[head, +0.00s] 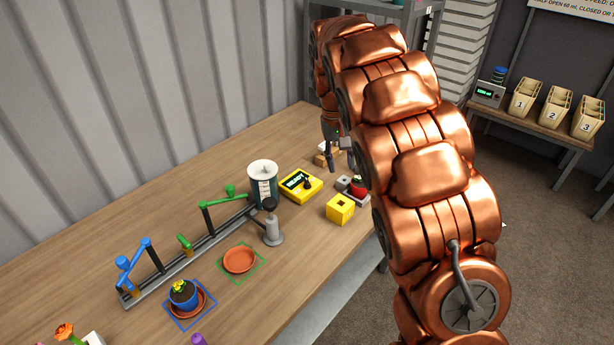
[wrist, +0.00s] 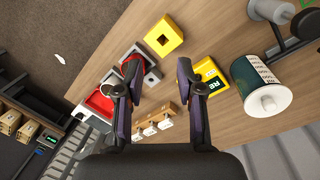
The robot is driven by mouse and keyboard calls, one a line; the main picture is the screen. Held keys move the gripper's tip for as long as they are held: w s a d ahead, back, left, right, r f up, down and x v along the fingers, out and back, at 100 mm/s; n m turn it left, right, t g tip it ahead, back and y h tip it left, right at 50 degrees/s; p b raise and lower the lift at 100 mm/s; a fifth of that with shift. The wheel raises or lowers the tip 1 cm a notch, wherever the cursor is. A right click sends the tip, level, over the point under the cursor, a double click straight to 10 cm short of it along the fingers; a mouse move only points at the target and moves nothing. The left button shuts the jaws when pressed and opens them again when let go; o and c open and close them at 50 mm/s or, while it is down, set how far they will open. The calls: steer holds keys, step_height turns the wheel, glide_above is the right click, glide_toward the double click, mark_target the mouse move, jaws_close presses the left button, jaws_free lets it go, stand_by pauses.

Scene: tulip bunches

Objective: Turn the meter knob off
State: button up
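A white-topped canister (head: 263,172) stands close left of the meter. A yellow block with a hole (head: 340,209) and a red item on a grey base (head: 358,187) are to its right. A rail with green and blue levers (head: 190,260) runs left. Bare table (head: 190,190) lies behind.

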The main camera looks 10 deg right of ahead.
steer(key=w+a+f, duration=0.2)
steer(key=w+f, duration=0.2)
steer(key=w, duration=0.4)
steer(key=n+y+p, duration=0.1)
steer(key=n+p, duration=0.1)
glide_above(307, 180)
steer(key=shift+t, duration=0.3)
steer(key=f, duration=0.4)
steer(key=shift+s+d+f, duration=0.2)
steer(key=shift+f, duration=0.2)
steer(key=shift+w+a+f, duration=0.25)
steer(key=shift+f, duration=0.05)
steer(key=shift+f+p, duration=1.15)
steer(key=shift+f, duration=2.75)
jaws_close()
